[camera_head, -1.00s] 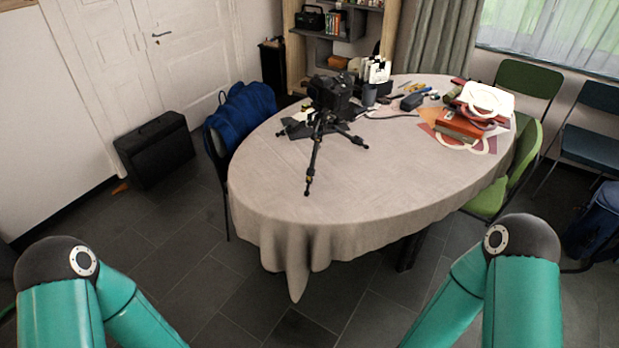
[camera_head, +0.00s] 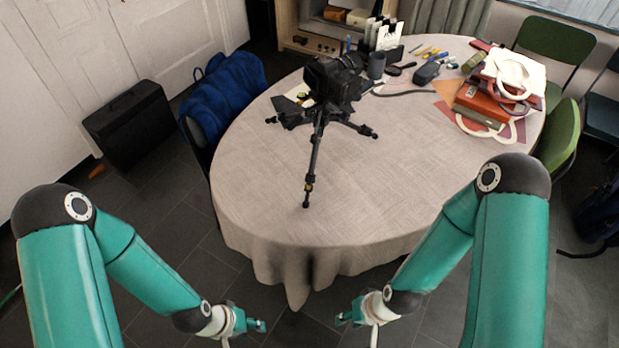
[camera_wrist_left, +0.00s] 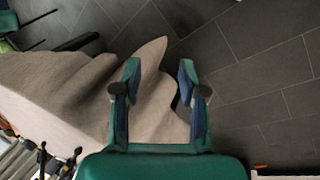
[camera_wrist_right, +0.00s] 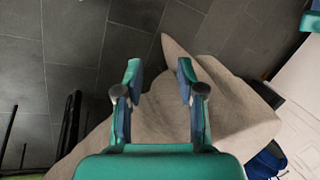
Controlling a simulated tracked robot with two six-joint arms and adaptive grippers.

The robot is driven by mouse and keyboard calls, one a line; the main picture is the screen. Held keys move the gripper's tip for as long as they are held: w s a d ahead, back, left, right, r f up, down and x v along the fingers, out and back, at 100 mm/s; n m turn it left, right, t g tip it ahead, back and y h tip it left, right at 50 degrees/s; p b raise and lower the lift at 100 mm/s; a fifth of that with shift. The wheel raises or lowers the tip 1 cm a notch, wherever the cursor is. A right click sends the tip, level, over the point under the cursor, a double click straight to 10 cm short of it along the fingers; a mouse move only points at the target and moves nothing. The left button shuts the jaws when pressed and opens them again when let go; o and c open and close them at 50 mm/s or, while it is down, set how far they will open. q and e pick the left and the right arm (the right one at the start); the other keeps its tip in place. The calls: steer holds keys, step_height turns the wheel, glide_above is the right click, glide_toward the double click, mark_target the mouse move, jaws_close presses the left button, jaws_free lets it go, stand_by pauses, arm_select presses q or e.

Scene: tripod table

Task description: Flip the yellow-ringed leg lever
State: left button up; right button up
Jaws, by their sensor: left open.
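A black tripod (camera_head: 318,140) with a camera (camera_head: 334,78) on top stands on the oval table, its legs spread low. Its front leg reaches toward me, and a small yellow ring (camera_head: 309,187) shows near that leg's lower end. The lever at the ring is too small to make out. My left gripper (camera_head: 258,325) is in front of the table's near edge, apart from the tripod; in its wrist view (camera_wrist_left: 158,75) its fingers are open and empty. My right gripper (camera_head: 346,318) is also in front of the table, and its wrist view (camera_wrist_right: 157,75) shows it open and empty.
The table's cloth (camera_head: 260,185) is bare around the front leg. A blue jacket (camera_head: 222,95) hangs on a chair at left; green chairs (camera_head: 560,135) stand at right.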

arm_select(q)
steer(key=shift+w+a, duration=0.15)
arm_select(e)
steer(key=shift+w+a, duration=0.15)
steer(key=shift+w, duration=0.15)
arm_select(q)
steer(key=shift+o, duration=0.3)
steer(key=shift+r, duration=0.1)
arm_select(e)
steer(key=shift+r, duration=0.1)
